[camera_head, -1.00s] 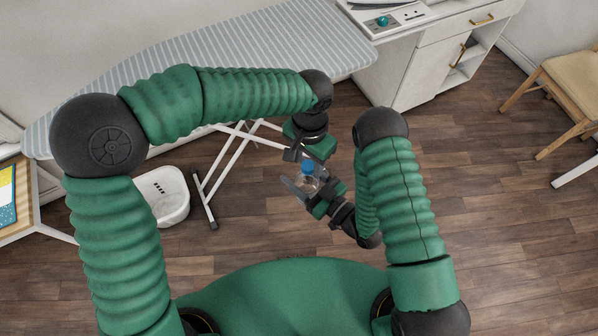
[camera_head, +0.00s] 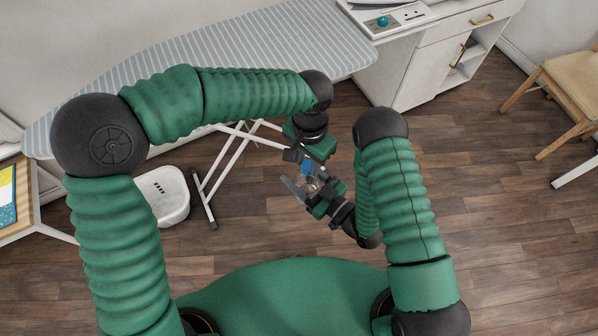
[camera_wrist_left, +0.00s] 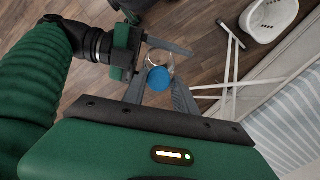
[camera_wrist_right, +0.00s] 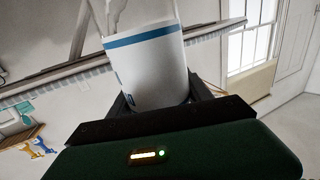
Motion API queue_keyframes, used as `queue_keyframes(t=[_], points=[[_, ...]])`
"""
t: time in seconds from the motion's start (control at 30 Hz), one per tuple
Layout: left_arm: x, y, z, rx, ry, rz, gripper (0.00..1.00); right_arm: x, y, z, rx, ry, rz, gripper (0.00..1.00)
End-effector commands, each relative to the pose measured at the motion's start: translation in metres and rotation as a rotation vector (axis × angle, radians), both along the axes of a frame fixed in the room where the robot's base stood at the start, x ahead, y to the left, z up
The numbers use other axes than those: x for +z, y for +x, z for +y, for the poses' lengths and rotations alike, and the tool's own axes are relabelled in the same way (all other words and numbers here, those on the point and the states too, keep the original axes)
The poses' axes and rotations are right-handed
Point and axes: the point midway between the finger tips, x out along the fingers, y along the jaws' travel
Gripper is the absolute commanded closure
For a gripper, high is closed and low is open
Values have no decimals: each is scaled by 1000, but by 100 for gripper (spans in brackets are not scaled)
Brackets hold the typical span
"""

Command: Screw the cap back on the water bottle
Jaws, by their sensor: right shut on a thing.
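In the right wrist view the bottle's body (camera_wrist_right: 150,65) is white with a blue band and stands between the fingers. The blue cap (camera_head: 306,168) is at the bottle's mouth. In the left wrist view the cap (camera_wrist_left: 159,77) lies between the fingertips of my left gripper (camera_wrist_left: 159,86), with the clear bottle (camera_wrist_left: 160,58) behind it. The left fingers look apart around the cap. I cannot tell how far the cap is seated on the thread.
A striped ironing board (camera_head: 240,50) with white legs (camera_head: 205,200) stands behind the grippers. A white basket (camera_head: 163,196) is on the floor at left. A white cabinet (camera_head: 420,70) and a wooden chair (camera_head: 570,85) are at the right. The wooden floor between is open.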

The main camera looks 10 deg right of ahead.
Motion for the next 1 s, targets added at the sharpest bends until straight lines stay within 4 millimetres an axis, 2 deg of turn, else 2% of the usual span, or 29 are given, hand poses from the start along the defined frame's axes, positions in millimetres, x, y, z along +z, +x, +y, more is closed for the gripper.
queue_keyframes(t=[0.03, 0.13, 0.4, 0.53, 0.67, 0.9, 1.0], points=[[0, 0, 0, 0, 0, 0, 58, 0, 0, 0, 0, 1, -1, 100], [0, 0, 0, 0, 0, 0, 46, 0, 0, 0, 0, 1, -1, 100], [1, 0, -1, -1, -1, 1, 46, 0, 0, 0, 0, 1, -1, 100], [9, 0, 0, 0, 0, -1, 46, 1, 0, 0, 0, 1, -1, 100], [32, 1, -1, 1, -2, -3, 46, 1, 0, 0, 0, 1, -1, 100], [89, 1, -1, 0, -2, -3, 46, 0, 0, 0, 0, 1, -1, 100], [105, 1, -1, 0, -1, -1, 46, 0, 0, 0, 0, 1, -1, 100]])
